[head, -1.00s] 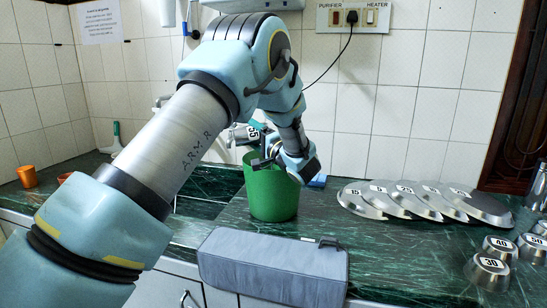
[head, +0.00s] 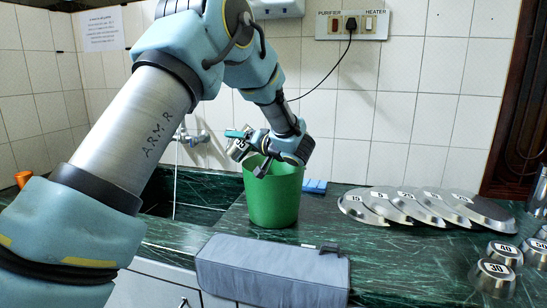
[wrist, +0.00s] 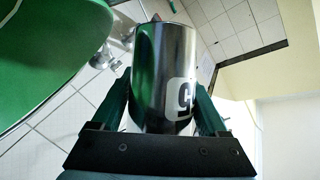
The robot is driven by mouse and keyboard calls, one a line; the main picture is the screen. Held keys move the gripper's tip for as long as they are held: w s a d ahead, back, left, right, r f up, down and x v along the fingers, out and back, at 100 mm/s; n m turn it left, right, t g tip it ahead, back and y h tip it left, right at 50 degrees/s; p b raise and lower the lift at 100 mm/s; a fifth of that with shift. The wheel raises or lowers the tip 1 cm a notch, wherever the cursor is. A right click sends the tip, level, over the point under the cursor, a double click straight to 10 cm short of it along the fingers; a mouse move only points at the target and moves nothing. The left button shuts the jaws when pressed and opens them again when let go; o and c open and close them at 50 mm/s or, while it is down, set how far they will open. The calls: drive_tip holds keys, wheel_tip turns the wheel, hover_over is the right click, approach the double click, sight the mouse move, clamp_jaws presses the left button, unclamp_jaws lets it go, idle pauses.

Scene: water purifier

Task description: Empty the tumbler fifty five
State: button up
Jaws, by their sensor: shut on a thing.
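The steel tumbler (head: 238,150), with a white label that seems to read 55, is in my gripper (head: 245,143). In the head view it is tilted, just above the left part of the rim of a green bucket (head: 273,200). In the wrist view the tumbler (wrist: 152,65) sits between the two dark green fingers of my gripper (wrist: 163,92), its label partly hidden. The green bucket (wrist: 45,45) shows at the upper left there. The inside of the tumbler is hidden, so I cannot see any water.
A grey padded roll (head: 272,270) lies at the counter's front edge. Several numbered steel lids (head: 425,207) lean in a row at right, with small numbered steel cups (head: 492,278) before them. A sink (head: 180,190) is at left. A blue block (head: 314,186) lies behind the bucket.

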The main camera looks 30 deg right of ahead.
sight(229, 147)
drive_tip(key=shift+a+r+n+g+p, duration=0.25)
drive_tip(key=shift+r+n+g+p, duration=0.1)
drive_tip(key=shift+r+n, duration=0.2)
drive_tip(key=shift+w+a+f+n+h+b, duration=0.1)
drive_tip(key=shift+a+f+n+h+b, duration=0.3)
drive_tip(key=shift+f, duration=0.3)
drive_tip(key=shift+w+a+r+n+g+h+p, duration=0.15)
drive_tip(key=shift+a+r+n+g+h+p, duration=0.3)
drive_tip(key=shift+a+n+p, duration=0.25)
drive_tip(key=shift+a+f+n+h+b, duration=0.2)
drive_tip(key=shift+f+n+h+b, duration=0.1)
drive_tip(key=shift+f+n+b, duration=0.15)
drive_tip(key=shift+a+f+n+h+b, duration=0.15)
drive_tip(key=shift+f+n+h+b, duration=0.15)
drive_tip(key=shift+f, duration=0.15)
drive_tip(key=shift+w+a+f+n+g+h+b, duration=0.1)
drive_tip(key=shift+a+f+n+g+h+b, duration=0.25)
drive_tip(key=shift+n+g+h+b, duration=0.2)
drive_tip(key=shift+a, duration=0.1)
